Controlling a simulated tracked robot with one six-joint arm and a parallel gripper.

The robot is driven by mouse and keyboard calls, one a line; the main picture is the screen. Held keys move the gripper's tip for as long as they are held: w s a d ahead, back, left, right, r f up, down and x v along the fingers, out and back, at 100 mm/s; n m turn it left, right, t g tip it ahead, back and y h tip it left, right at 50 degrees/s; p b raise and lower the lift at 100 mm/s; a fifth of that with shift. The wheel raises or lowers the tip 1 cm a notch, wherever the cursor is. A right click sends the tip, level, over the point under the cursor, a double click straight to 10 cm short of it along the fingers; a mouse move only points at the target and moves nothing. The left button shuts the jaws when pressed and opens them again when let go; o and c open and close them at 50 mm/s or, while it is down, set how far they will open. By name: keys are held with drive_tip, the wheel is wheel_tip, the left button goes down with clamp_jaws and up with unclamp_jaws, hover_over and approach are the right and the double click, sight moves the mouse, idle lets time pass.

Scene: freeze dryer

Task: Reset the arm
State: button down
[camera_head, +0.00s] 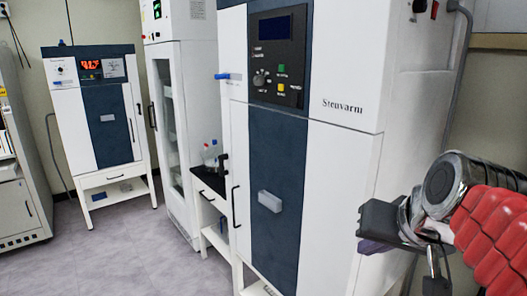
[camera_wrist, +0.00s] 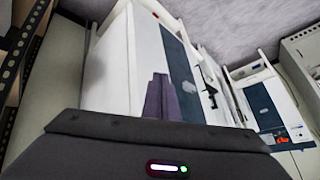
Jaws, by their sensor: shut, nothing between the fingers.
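My arm is folded at the right edge of the head view, with its gripper (camera_head: 374,246) low in front of the right side of the large white cabinet marked Steuvarni (camera_head: 345,110). In the wrist view the purple fingers of my gripper (camera_wrist: 160,98) stand close together, shut and empty. The same cabinet (camera_wrist: 125,60) shows tilted behind them. No gap shows between the fingers, and they appear apart from the cabinet.
A smaller white and blue cabinet (camera_head: 70,125) with a red display stands at the back left. A tall glass-door cabinet (camera_head: 172,130) and a black-topped bench (camera_head: 207,180) with bottles stand between. The grey floor (camera_head: 110,250) is clear at left.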

drive_tip(key=s+a+f+n+g+h, duration=0.1)
drive_tip(key=s+a+f+n+g, duration=0.1)
drive_tip(key=s+f, duration=0.8)
wheel_tip(320, 180, down, 4)
drive_tip(key=shift+a+r+n, duration=0.1)
drive_tip(key=shift+a+n, duration=0.4)
drive_tip(key=shift+a, duration=0.3)
